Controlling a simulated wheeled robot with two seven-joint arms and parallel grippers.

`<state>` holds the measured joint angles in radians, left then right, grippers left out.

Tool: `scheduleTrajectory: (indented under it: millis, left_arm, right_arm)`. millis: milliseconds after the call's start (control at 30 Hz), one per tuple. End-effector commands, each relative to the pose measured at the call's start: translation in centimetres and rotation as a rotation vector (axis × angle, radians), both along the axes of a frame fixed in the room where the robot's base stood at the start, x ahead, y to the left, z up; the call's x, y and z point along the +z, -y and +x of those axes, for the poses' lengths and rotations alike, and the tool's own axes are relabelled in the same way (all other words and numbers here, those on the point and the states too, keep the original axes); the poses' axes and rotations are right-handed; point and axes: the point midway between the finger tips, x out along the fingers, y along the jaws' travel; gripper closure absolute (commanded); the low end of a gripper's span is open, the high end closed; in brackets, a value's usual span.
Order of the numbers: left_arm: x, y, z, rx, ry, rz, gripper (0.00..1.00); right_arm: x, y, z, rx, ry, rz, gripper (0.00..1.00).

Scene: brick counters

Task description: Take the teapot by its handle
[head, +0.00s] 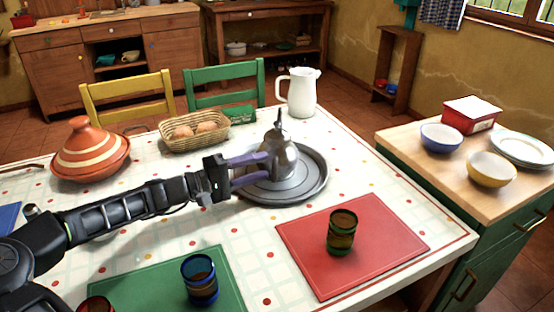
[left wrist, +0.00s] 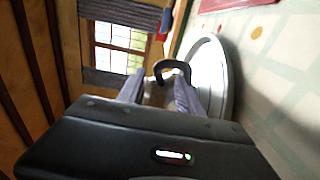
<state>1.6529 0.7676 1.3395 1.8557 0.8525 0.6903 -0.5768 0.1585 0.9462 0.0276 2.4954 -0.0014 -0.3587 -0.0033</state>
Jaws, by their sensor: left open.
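The silver metal teapot (head: 282,157) stands upright on a round grey metal tray (head: 312,185) near the middle of the table. Its dark handle (head: 279,120) rises above the lid, seen nearly edge-on. In the left wrist view the handle (left wrist: 173,66) shows as a black arch just beyond the fingertips. My left gripper (head: 264,168) is open, its two purple-grey fingers at the left side of the teapot's body, lower than the handle. These fingers also show in the left wrist view (left wrist: 160,84). I cannot tell whether they touch the pot. My right gripper is out of view.
A green glass (head: 341,232) stands on a red mat (head: 383,238) in front. A blue glass (head: 199,279) is at the front left.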

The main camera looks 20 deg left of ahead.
Motion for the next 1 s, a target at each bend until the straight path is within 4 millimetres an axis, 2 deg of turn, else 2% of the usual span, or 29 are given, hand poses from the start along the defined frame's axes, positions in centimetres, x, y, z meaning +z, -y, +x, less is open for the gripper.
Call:
scheduleTrajectory:
  millis: [100, 233, 867, 1000]
  left_arm:
    - [-0.1, 1.3, 1.5, -0.003, 0.002, -0.001, 0.57]
    - [0.0, 2.1, 2.5, -0.001, 0.001, -0.002, 0.57]
    - [0.0, 2.2, 2.6, 0.0, -0.001, -0.001, 0.57]
    - [0.0, 2.2, 2.6, 0.0, -0.001, -0.001, 0.69]
  right_arm:
    - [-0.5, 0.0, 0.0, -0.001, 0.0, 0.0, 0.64]
    - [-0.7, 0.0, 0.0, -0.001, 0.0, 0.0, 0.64]
    - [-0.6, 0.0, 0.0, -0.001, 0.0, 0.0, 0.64]
    - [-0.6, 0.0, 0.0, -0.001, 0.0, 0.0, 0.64]
